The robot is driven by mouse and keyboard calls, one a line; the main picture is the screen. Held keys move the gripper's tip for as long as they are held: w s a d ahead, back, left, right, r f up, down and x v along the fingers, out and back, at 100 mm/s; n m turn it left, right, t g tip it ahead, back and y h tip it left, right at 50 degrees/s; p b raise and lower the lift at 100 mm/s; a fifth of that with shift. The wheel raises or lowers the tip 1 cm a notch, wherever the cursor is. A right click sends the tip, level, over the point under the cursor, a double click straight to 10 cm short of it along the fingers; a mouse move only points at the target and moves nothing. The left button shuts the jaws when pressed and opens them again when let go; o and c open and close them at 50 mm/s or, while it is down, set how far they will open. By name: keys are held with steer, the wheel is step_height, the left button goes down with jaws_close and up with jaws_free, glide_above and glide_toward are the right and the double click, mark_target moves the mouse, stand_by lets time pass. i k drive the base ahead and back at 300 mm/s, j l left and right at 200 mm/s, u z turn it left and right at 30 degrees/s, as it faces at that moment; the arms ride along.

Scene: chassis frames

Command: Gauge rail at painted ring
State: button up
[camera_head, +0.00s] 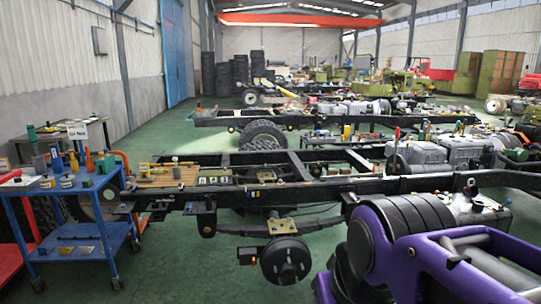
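The near black chassis rail (315,191) runs across the middle of the head view, from beside the blue cart to the right, where a purple arm partly covers the view below it. No gauge can be made out for certain among the small tools. The purple links at the lower right appear to be my arm. My gripper is not in view, so its state and any held thing are hidden.
A wooden board (165,177) with small items lies at the rail's left end. A wheel hub (286,261) sticks out below the rail. Green floor (195,270) is clear between cart and hub.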

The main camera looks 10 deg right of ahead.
mark_target(378, 169)
steer(key=i+l, duration=0.35)
steer(key=i+l+u, duration=0.1)
steer(key=i+l, duration=0.25)
steer(key=l, duration=0.15)
steer(key=i+l, duration=0.35)
steer(key=i+l+u, duration=0.1)
steer(key=i+l, duration=0.25)
steer(key=l, duration=0.2)
steer(key=i+l, duration=0.3)
steer(key=l, duration=0.2)
steer(key=u, duration=0.05)
